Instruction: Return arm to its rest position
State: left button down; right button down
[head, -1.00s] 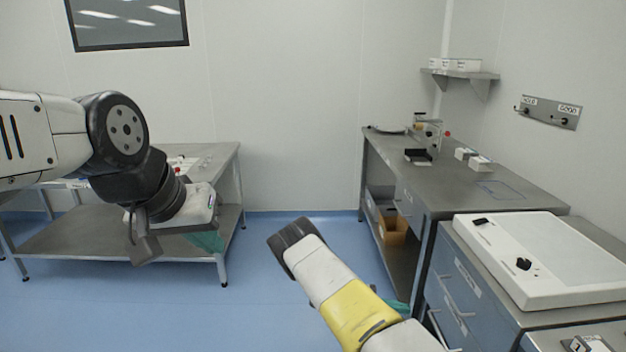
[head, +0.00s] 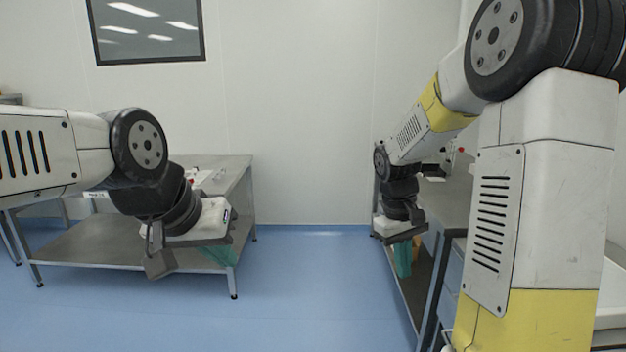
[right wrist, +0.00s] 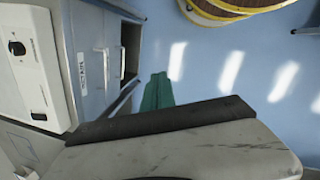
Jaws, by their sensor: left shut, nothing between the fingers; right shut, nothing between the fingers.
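My right arm is raised and bent on the right side of the head view, with its forearm reaching forward and down. My right gripper (head: 403,262) hangs at its end, with teal fingers pointing down in front of the right-hand workbench. In the right wrist view the teal fingers (right wrist: 156,92) lie close together over blue floor, empty. My left arm comes in from the left. My left gripper (head: 218,255) shows teal fingers, shut and empty, partly hidden behind the wrist, in front of the left table.
A steel table (head: 100,250) with a lower shelf stands at the left. A steel workbench (head: 448,205) stands at the right, partly hidden by my right arm. Drawers (right wrist: 95,50) and a white device (right wrist: 30,60) are beside the right gripper. The middle floor (head: 310,285) is clear.

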jog(key=s+a+r+m+t+y, duration=0.1)
jog(key=s+a+r+t+y, duration=0.1)
jog(key=s+r, duration=0.4)
jog(key=s+a+r+m+t+y, duration=0.2)
jog(key=s+a+r+t, duration=0.2)
jog(key=s+r, duration=0.3)
jog(key=shift+s+r+m+t, duration=0.15)
jog(key=shift+s+m+t, duration=0.25)
jog(key=shift+s, duration=0.45)
